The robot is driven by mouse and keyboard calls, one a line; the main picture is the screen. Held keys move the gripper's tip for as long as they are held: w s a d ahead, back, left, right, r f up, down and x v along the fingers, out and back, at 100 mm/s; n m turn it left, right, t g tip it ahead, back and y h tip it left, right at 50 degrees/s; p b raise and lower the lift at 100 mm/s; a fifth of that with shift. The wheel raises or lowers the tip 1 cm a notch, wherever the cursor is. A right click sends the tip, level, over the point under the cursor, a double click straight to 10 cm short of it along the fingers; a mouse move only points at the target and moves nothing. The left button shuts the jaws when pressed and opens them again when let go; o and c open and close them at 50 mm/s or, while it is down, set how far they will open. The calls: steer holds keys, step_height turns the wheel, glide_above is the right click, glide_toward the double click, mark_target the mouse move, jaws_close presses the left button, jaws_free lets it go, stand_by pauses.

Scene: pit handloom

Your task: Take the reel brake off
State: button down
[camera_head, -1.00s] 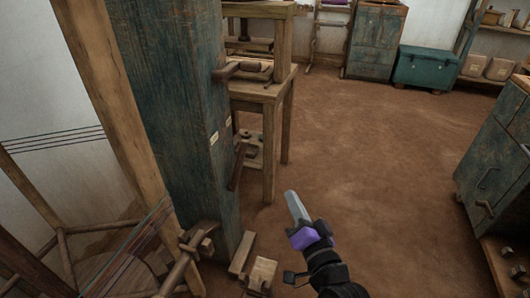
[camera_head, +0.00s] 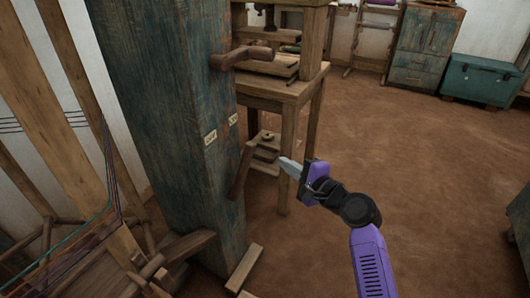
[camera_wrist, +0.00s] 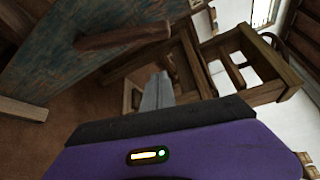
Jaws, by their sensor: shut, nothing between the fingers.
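A blue-green wooden post (camera_head: 165,110) carries two brown wooden levers. The upper lever (camera_head: 243,56) sticks out to the right. The lower lever (camera_head: 241,172) slants down beside two small pale labels (camera_head: 222,127), too small to read. Neither lever is clearly marked as the reel brake. My gripper (camera_head: 290,167) is shut and empty, right of the lower lever, its tip pointing left towards it and seemingly apart from it. In the wrist view my shut fingers (camera_wrist: 156,92) lie below and right of a wooden lever (camera_wrist: 125,37) on the post.
A wooden workbench (camera_head: 270,92) with a lower shelf stands just behind the post. Loom beams and threads (camera_head: 70,240) fill the left. A wooden block (camera_head: 244,268) lies at the post's foot. The brown floor (camera_head: 430,160) on the right is clear.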

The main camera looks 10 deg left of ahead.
mark_target(245, 166)
stand_by(0.3)
steer(key=b+x, duration=0.5)
steer(key=x, duration=0.5)
steer(key=shift+s+a+r, duration=0.2)
steer(key=shift+s+a, duration=0.1)
steer(key=shift+s, duration=0.25)
steer(key=shift+s+a+r, duration=0.15)
steer(key=shift+s+a, duration=0.15)
steer(key=shift+s, duration=0.25)
steer(key=shift+s+a+r, duration=0.2)
steer(key=shift+s+a, duration=0.15)
steer(key=shift+s, duration=0.25)
steer(key=shift+s, duration=0.1)
steer(key=s+a+n+t+y+p, duration=0.1)
steer(key=s+a+n, duration=0.2)
steer(key=s, duration=0.6)
steer(key=shift+a+r+t, duration=0.25)
steer(key=shift+r+t, duration=0.05)
steer(key=shift+r, duration=0.1)
